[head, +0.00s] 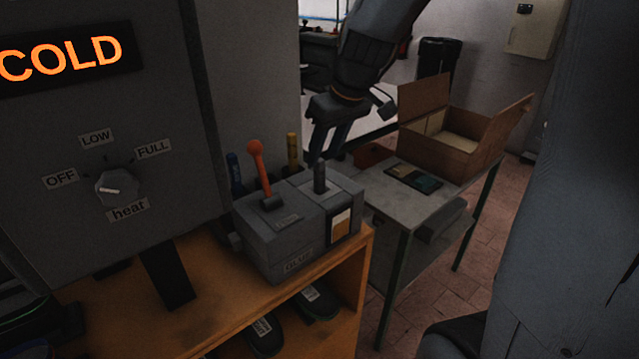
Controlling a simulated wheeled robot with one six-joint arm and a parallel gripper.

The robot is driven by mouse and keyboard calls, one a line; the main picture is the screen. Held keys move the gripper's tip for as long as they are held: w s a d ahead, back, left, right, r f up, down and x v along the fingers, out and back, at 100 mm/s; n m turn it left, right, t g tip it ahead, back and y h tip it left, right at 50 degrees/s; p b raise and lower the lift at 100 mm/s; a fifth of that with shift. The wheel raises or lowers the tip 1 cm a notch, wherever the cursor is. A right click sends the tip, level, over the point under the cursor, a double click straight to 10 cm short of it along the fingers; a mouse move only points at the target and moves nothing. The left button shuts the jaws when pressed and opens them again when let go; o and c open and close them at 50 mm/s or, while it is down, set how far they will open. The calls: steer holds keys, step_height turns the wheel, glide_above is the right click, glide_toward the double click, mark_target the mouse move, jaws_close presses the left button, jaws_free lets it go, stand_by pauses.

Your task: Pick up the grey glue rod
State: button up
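The grey glue rod (320,178) stands upright in the right part of the grey glue box (283,258), with its upper end showing above the lid. My gripper (325,157) points down over the box, with its fingertips just above and slightly right of the rod's top in the picture. The two dark fingers are apart with a gap between them, and nothing shows between them. I cannot tell how far the fingers are from the rod in depth.
A lever with an orange-red knob (257,150) rises beside the rod. A yellow rod (293,150) and a blue rod (234,172) stand behind the box. The heat panel (60,225) reads COLD. A side table (400,207) holds an open cardboard box (452,152).

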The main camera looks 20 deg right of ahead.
mark_target(321, 161)
steer(key=f, duration=0.1)
steer(key=a+f+p, duration=0.1)
steer(key=f, duration=0.1)
steer(key=shift+w+f, duration=0.15)
steer(key=shift+f, duration=0.05)
steer(key=shift+w+f, duration=0.25)
steer(key=shift+f, duration=0.25)
steer(key=shift+c, duration=0.2)
jaws_close()
